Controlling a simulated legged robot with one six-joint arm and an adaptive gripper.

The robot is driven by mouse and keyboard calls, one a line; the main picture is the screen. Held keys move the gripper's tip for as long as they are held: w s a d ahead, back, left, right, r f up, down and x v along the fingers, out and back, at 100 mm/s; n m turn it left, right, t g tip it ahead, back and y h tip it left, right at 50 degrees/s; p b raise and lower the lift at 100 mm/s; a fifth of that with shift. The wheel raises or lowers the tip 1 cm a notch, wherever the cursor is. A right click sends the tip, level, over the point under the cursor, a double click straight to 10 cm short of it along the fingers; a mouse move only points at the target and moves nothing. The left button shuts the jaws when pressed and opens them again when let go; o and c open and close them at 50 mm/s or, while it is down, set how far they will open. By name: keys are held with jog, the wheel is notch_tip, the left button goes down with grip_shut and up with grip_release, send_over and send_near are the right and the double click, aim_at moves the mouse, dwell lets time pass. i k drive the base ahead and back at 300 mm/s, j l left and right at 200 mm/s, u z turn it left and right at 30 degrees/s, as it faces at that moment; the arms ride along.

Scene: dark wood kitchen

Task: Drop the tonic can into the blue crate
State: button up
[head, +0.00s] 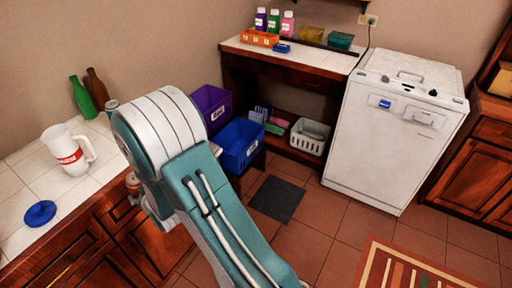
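The blue crate (239,158) stands low in the middle of the head view, just right of my arm, with its open top facing up. A small can-like item (112,104) shows at the back of the tiled counter, partly behind my arm. A reddish can-like item (132,180) shows by the counter's front edge, also partly covered by my arm. I cannot tell which of these, if either, is the tonic can. My gripper is hidden behind my own arm, so I cannot see whether it holds anything.
On the tiled counter (22,209) stand a white pitcher (66,151), green bottle (82,97), brown bottle (98,90) and blue disc (40,213). A purple crate (212,106) is behind the blue one. A white appliance (385,140) stands right; open floor lies between.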

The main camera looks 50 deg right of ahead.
aim_at(238, 146)
jog(key=i+z, duration=0.1)
jog(key=z, duration=1.2)
jog(key=i+j+z, duration=0.15)
jog(key=j, duration=0.25)
jog(key=i+j+z, duration=0.15)
jog(key=i+j, duration=0.2)
jog(key=j, duration=0.1)
